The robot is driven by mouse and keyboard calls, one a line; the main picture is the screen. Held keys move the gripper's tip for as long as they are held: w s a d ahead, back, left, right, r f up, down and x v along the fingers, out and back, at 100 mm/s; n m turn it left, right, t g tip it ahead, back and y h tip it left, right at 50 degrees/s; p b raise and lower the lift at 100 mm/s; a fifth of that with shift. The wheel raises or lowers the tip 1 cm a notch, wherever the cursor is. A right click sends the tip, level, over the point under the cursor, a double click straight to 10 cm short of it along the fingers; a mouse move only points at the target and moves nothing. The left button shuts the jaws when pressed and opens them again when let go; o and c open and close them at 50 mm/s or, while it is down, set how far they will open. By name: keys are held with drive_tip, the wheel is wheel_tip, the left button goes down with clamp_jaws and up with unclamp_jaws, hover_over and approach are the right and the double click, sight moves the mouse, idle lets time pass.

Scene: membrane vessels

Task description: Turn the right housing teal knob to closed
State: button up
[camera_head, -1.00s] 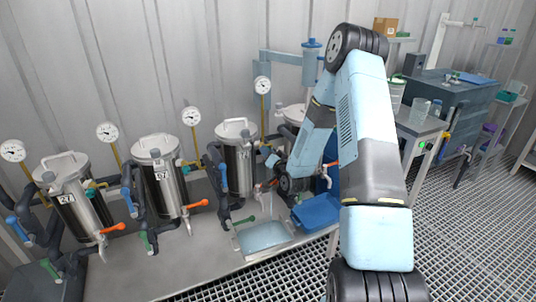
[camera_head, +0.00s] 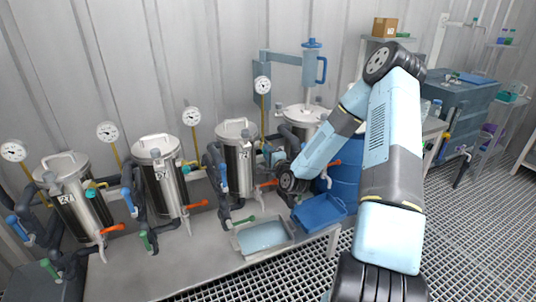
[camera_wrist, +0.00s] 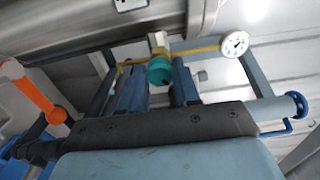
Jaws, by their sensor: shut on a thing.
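The right housing (camera_head: 238,160) is an upright steel vessel with a lid handle, third from the left in the head view. My gripper (camera_head: 272,156) is at its right side, and the knob there is hidden behind it. In the wrist view the teal knob (camera_wrist: 160,70) sits on a pale fitting by a yellow pipe. My gripper's two blue fingers (camera_wrist: 160,85) stand on either side of the knob and are shut on it. Part of the steel housing (camera_wrist: 140,20) shows above. The frames do not clearly show how far the knob is turned.
Two similar housings (camera_head: 160,175) stand to the left, with orange, blue and green handles. A steel tank (camera_head: 300,118) and a blue drum (camera_head: 345,182) are to the right. A basin (camera_head: 262,237) and blue tray (camera_head: 318,210) lie below. A gauge (camera_wrist: 234,43) is close by.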

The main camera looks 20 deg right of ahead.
drive_tip(key=shift+s+d+f+m, duration=0.1)
drive_tip(key=shift+f+m, duration=0.05)
drive_tip(key=shift+m, duration=1.5)
drive_tip(key=shift+d+f+m, duration=0.1)
drive_tip(key=shift+f+m, duration=0.05)
drive_tip(key=shift+m, duration=1.5)
drive_tip(key=shift+a, duration=0.1)
drive_tip(key=o, duration=0.8)
drive_tip(key=shift+c, duration=0.2)
drive_tip(key=o, duration=0.3)
drive_tip(key=shift+r, duration=0.15)
drive_tip(key=s+d, duration=0.2)
drive_tip(key=s, duration=1.1)
drive_tip(key=shift+s, duration=0.25)
drive_tip(key=shift+d, duration=0.1)
